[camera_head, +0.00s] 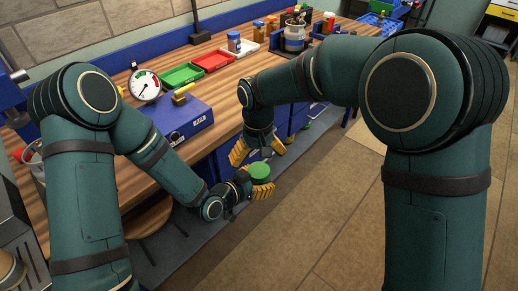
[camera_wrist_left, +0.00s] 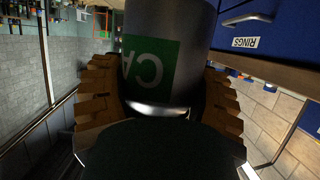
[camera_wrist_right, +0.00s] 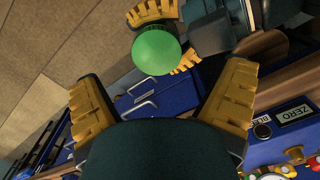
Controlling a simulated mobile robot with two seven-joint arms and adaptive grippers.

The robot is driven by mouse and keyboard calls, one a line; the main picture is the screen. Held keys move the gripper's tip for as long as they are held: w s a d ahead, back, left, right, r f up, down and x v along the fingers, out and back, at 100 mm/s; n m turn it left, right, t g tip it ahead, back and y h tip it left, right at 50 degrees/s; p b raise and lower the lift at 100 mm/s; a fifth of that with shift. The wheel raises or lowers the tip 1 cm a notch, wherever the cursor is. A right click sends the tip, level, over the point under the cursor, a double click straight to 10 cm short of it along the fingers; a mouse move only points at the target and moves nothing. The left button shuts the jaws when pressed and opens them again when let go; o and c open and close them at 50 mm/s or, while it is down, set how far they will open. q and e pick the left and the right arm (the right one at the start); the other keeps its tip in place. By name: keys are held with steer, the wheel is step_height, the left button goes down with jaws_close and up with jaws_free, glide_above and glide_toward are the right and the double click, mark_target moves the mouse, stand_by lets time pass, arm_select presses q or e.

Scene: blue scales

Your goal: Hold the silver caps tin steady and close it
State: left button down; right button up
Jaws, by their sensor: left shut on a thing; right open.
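The silver caps tin (camera_wrist_left: 165,50) is between the fingers of my left gripper (camera_wrist_left: 160,100), which is shut on its sides. In the left wrist view its body looks dark grey, with a green label reading "CA" upside down. Its round green top shows in the head view (camera_head: 259,171) and the right wrist view (camera_wrist_right: 156,52). I cannot tell whether the lid is fully seated. My right gripper (camera_head: 258,152) is open and empty, just above and beyond the tin in the head view. Its spread fingers (camera_wrist_right: 165,98) show apart from the tin in the right wrist view.
The tin is held in front of the wooden bench (camera_head: 217,97), above the floor. A dial gauge (camera_head: 145,85), blue box (camera_head: 178,120), green tray (camera_head: 182,76) and red tray (camera_head: 212,61) stand on the bench. Blue drawers (camera_wrist_right: 150,95) are close by. Open floor (camera_head: 335,215) lies right.

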mark_target(259, 170)
steer(key=n, duration=0.6)
steer(key=shift+r, duration=0.3)
steer(key=n, duration=0.3)
steer(key=shift+d+r+n, duration=0.1)
steer(key=shift+r+n, duration=0.1)
steer(key=shift+n, duration=0.2)
steer(key=n, duration=0.5)
steer(key=shift+w+r, duration=0.15)
steer(key=shift+r, duration=0.15)
steer(key=n, duration=0.4)
steer(key=shift+r, duration=0.25)
steer(key=shift+f, duration=4)
